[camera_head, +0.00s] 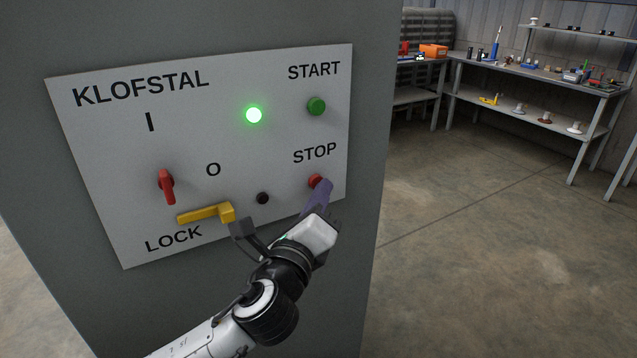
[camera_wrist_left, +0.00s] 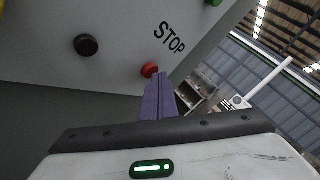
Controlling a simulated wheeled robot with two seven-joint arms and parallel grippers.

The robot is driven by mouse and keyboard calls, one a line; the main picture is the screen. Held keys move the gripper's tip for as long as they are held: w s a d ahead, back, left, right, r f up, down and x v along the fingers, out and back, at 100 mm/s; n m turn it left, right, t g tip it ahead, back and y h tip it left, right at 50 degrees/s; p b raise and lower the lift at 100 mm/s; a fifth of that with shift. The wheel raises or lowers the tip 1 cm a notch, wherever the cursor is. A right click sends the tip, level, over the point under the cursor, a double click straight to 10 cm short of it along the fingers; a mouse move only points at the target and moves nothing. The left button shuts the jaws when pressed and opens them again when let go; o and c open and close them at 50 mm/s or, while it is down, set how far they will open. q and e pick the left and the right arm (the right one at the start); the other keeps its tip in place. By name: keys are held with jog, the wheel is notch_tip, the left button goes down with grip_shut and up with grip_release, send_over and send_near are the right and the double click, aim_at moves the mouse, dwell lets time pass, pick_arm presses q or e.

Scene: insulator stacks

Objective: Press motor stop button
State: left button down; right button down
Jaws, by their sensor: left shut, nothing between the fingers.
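The red stop button (camera_head: 316,180) sits below the word STOP on the white control panel (camera_head: 110,180). My left gripper (camera_head: 323,188) is at the button, its purple fingers shut and empty. The fingers cover part of the button in the head view. In the left wrist view, the red button (camera_wrist_left: 150,69) shows just beyond the tips of the gripper (camera_wrist_left: 158,80). I cannot tell whether the tips touch it. The green start button (camera_head: 316,106) is above, and a round lamp (camera_head: 254,115) glows green. My right gripper is not in view.
A red rotary switch (camera_head: 167,187), a yellow lock lever (camera_head: 205,214) and a dark round knob (camera_head: 263,198) are on the panel left of my gripper. Workbenches (camera_head: 540,75) with tools stand at the back right. The floor between is clear.

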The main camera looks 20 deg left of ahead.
pick_arm(q)
jog(key=shift+w+a, duration=0.1)
jog(key=shift+a, duration=0.1)
dwell(0.4)
jog(key=shift+s+d+p, duration=0.3)
jog(key=shift+s+d, duration=0.3)
jog(key=shift+d, duration=0.15)
jog(key=s+d, duration=0.1)
jog(key=d, duration=0.1)
jog(key=s+d+p, duration=0.1)
jog(key=s+d, duration=0.1)
dwell(0.8)
